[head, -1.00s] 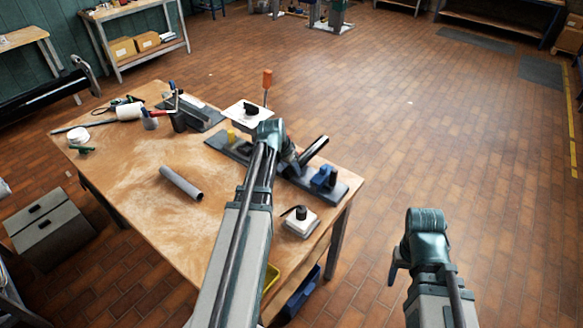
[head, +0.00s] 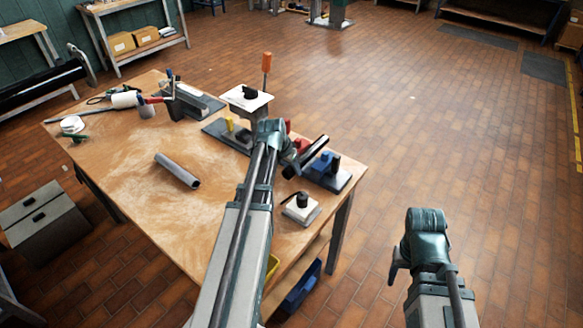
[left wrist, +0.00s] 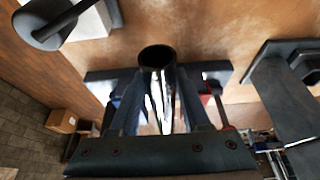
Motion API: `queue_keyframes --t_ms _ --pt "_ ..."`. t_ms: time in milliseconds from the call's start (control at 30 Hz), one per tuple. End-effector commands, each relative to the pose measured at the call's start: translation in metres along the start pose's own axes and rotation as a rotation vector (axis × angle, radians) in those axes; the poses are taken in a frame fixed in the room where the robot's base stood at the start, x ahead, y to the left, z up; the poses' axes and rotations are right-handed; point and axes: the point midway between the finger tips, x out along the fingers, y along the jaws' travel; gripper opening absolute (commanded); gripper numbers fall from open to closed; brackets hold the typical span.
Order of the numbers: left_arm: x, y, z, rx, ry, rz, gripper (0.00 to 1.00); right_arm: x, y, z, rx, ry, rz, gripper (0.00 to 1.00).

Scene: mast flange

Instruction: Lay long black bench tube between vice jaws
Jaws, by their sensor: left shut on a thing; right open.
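The long black tube (head: 314,152) is held in my left gripper (head: 296,157), above the right part of the bench. In the left wrist view the tube's open round end (left wrist: 157,57) sits between the fingers. Below it is a dark base plate (left wrist: 103,75) with blue and red parts at its sides. A dark vice-like fixture (head: 190,103) stands further back on the bench; I cannot tell its jaws clearly. A dark fixture also shows at the right of the left wrist view (left wrist: 290,92). My right gripper (head: 412,258) is off the bench over the floor, its fingers mostly hidden.
A grey tube (head: 178,170) lies on the wooden bench (head: 130,190). A white block with a black knob (head: 300,208) is near the right edge. The bench's front middle is clear.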

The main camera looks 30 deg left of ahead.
Motion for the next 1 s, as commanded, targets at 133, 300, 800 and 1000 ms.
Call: queue_keyframes --t_ms 133,300,800,1000 --pt "0.014 0.000 0.006 0.000 0.001 0.000 0.00 0.015 -0.002 -0.001 0.000 0.000 0.000 0.62" --pt "0.024 0.000 0.010 0.000 0.001 0.000 0.00 0.026 -0.003 -0.002 0.000 0.000 0.000 0.62" --pt "0.027 0.000 0.011 0.000 0.000 0.000 0.59 0.029 -0.003 -0.002 0.000 0.000 0.000 0.62" --pt "0.027 0.000 0.011 0.000 0.000 0.000 0.82 0.029 -0.003 -0.002 0.000 0.000 0.000 0.62"
